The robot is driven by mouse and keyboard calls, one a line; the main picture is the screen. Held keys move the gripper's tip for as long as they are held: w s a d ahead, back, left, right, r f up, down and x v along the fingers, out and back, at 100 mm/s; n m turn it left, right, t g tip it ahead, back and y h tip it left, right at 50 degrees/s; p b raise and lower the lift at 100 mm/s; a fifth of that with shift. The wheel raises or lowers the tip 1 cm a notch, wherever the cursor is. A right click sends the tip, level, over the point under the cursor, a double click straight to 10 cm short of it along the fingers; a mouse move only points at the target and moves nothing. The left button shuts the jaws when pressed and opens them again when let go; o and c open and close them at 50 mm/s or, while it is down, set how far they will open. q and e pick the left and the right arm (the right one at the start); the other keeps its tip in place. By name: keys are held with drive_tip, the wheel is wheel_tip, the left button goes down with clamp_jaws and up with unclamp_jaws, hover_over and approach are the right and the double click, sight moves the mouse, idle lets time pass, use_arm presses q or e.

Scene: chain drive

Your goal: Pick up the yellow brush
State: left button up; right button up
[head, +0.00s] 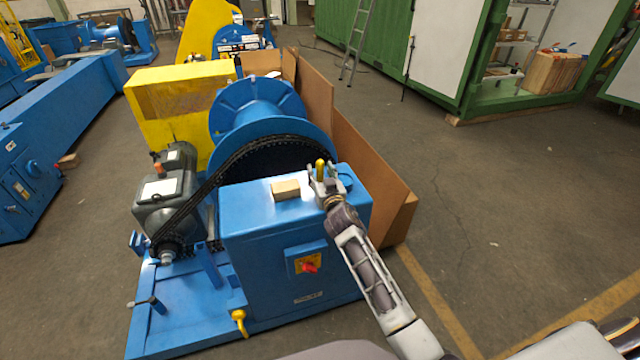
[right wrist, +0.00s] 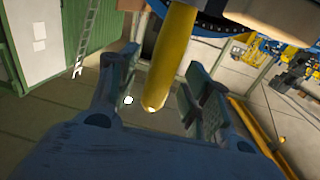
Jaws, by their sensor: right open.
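The yellow brush (head: 320,167) shows in the head view as a short yellow piece at my right gripper, at the top right of the blue cabinet (head: 262,225). In the right wrist view its yellow handle (right wrist: 172,60) is a round bar coming down from the top edge, with its end between the two fingers. My right gripper (head: 325,181) is open around the handle, with a gap on both sides in the right wrist view (right wrist: 160,98). The brush's other end is hidden. My left gripper is not in view.
A tan block (head: 285,188) lies on the cabinet top, left of the gripper. Behind stands a blue drum (head: 258,105) with a black chain (head: 205,190) running to a grey motor (head: 165,195). Brown panels (head: 370,165) stand on the right.

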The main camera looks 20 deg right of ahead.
drive_tip(key=shift+w, duration=0.5)
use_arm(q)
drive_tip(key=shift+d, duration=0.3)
use_arm(e)
drive_tip(key=shift+w, duration=0.15)
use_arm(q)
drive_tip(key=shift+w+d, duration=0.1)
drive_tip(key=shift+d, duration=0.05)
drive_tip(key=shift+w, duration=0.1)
use_arm(e)
drive_tip(key=shift+c, duration=0.5)
drive_tip(key=c, duration=1)
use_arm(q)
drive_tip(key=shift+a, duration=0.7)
use_arm(e)
drive_tip(key=shift+r, duration=0.1)
